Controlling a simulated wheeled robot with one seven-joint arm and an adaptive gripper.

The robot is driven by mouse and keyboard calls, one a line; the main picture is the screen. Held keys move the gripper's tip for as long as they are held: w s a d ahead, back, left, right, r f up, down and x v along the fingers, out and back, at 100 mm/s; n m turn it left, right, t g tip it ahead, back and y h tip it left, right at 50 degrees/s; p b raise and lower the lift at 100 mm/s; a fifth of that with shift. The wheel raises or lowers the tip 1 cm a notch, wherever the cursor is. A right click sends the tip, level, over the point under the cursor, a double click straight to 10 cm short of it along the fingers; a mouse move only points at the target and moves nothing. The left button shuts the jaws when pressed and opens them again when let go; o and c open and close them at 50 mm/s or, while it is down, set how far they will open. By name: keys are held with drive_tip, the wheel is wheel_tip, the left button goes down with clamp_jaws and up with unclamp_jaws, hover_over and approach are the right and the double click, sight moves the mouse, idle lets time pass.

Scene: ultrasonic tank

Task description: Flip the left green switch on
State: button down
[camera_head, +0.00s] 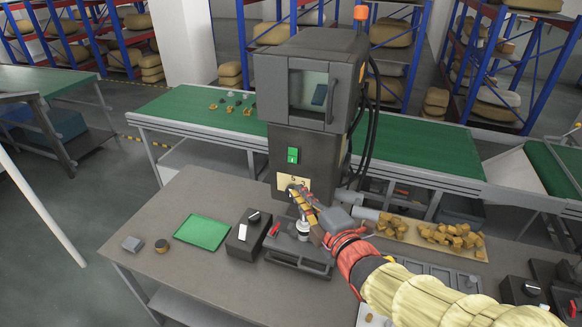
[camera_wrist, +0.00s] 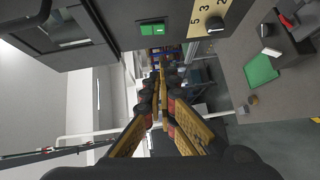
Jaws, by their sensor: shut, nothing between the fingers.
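The green switch (camera_head: 293,155) sits on the dark front of the machine (camera_head: 310,85), below its windowed door. It also shows in the wrist view (camera_wrist: 153,30), near the top centre; I see only one green switch plate and cannot tell its on or off position. My gripper (camera_head: 296,190) is shut and empty, with yellow and black fingers. In the head view its tips are at the yellow dial plate below the switch. In the wrist view the fingertips (camera_wrist: 162,78) lie below the switch, apart from it in the picture. I cannot tell if they touch the panel.
The yellow plate with numbers (camera_wrist: 206,16) is beside the switch. A green tray (camera_head: 203,232), a black switch box (camera_head: 243,236) and a vise-like fixture (camera_head: 298,250) stand on the grey table. Brown pieces (camera_head: 455,236) lie at right. A green conveyor (camera_head: 420,142) runs behind.

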sight(293, 155)
drive_tip(key=shift+w+d+p+x, duration=0.2)
drive_tip(key=shift+d+p+x, duration=0.25)
drive_tip(key=shift+x, duration=1.65)
drive_tip(key=shift+w+d+p+x, duration=0.2)
drive_tip(key=shift+d+p+x, duration=0.25)
drive_tip(key=shift+x, duration=1.65)
drive_tip(key=shift+w+d+p+x, duration=0.2)
drive_tip(key=shift+d+p+x, duration=0.25)
drive_tip(key=shift+x, duration=1.6)
drive_tip(key=shift+f+b, duration=0.25)
drive_tip(key=shift+b, duration=0.05)
